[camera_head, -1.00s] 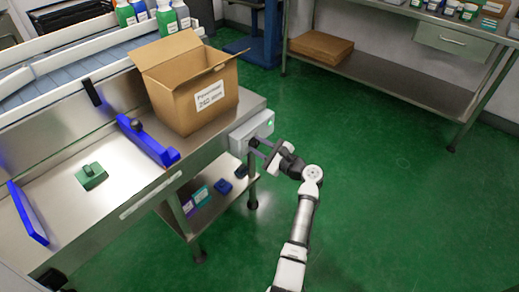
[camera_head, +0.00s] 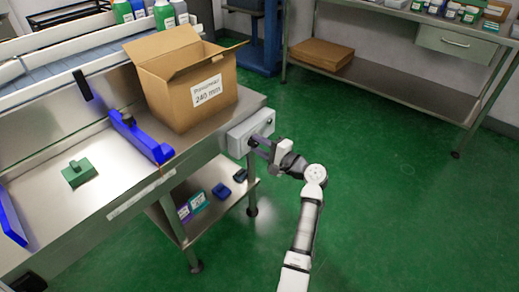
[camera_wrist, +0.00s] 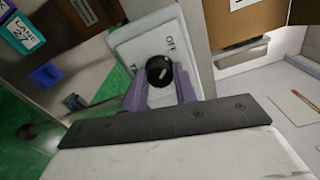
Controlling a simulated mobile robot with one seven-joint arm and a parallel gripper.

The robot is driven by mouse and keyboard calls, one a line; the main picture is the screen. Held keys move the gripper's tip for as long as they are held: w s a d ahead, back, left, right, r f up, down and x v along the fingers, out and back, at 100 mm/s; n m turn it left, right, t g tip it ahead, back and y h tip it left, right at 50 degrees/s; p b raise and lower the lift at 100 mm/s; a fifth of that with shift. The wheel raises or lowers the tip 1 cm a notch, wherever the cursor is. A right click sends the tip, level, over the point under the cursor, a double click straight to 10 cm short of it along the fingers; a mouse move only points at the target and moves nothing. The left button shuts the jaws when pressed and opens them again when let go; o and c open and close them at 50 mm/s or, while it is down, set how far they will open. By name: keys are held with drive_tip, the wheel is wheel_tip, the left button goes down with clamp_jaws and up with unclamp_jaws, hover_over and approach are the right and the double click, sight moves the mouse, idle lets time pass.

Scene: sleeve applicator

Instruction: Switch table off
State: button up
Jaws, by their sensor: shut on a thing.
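A light grey control box (camera_head: 245,130) is fixed to the right end of the steel table (camera_head: 60,218). In the wrist view its white face (camera_wrist: 140,45) carries a black round knob (camera_wrist: 159,70) with a pale mark and lettering beside it. My gripper (camera_head: 259,143) is at the face of the box. In the wrist view the purple fingers of my gripper (camera_wrist: 160,84) are either side of the knob, shut on it. No green light shows on the box now.
An open cardboard box (camera_head: 188,85) stands on the table near the control box. Blue guides (camera_head: 143,138) and a green block (camera_head: 79,173) are on the tabletop. A lower shelf (camera_head: 215,204) holds small items. Green floor to the right is clear.

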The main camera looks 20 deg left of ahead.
drive_tip(key=shift+n, duration=0.3)
idle(0.4)
drive_tip(key=o, duration=1)
drive_tip(key=shift+c, duration=0.2)
drive_tip(key=shift+d, duration=0.1)
